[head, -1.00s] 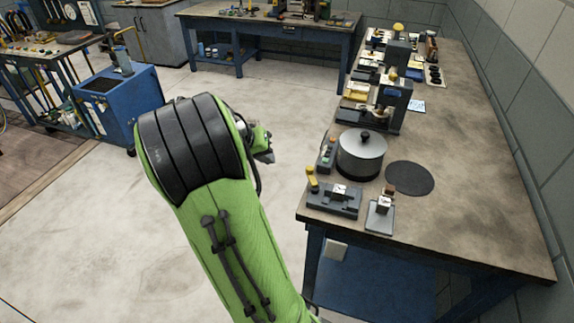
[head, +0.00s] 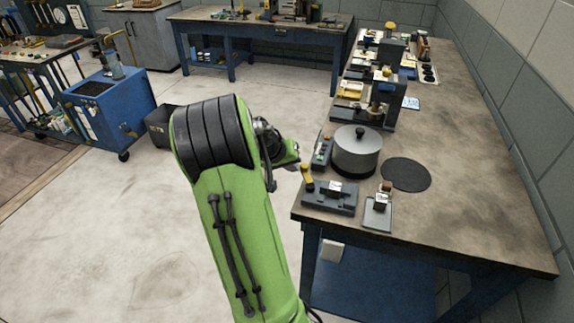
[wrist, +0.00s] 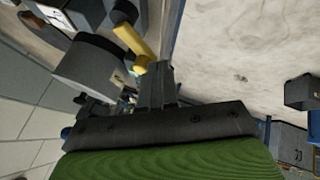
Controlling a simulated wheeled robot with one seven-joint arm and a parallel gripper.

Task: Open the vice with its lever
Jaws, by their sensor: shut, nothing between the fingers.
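The vice (head: 330,197) is a low dark grey block at the near left corner of the bench. Its yellow-handled lever (head: 308,174) stands up at its left end. In the wrist view the yellow lever (wrist: 131,41) shows just beyond the fingers, with part of a dark body, seemingly the vice (wrist: 124,12), at the top edge. My gripper (head: 295,163) is just left of the lever at the bench edge, partly hidden behind my wrist. Its dark fingers (wrist: 156,76) are shut and empty, close to the lever; I cannot tell whether they touch it.
A grey lidded pot (head: 357,152) stands behind the vice, with a small control box (head: 322,150) beside it. A small stand (head: 378,211) is right of the vice, and a black round mat (head: 406,174) lies behind that. Open floor (head: 120,225) lies left of the bench (head: 470,190).

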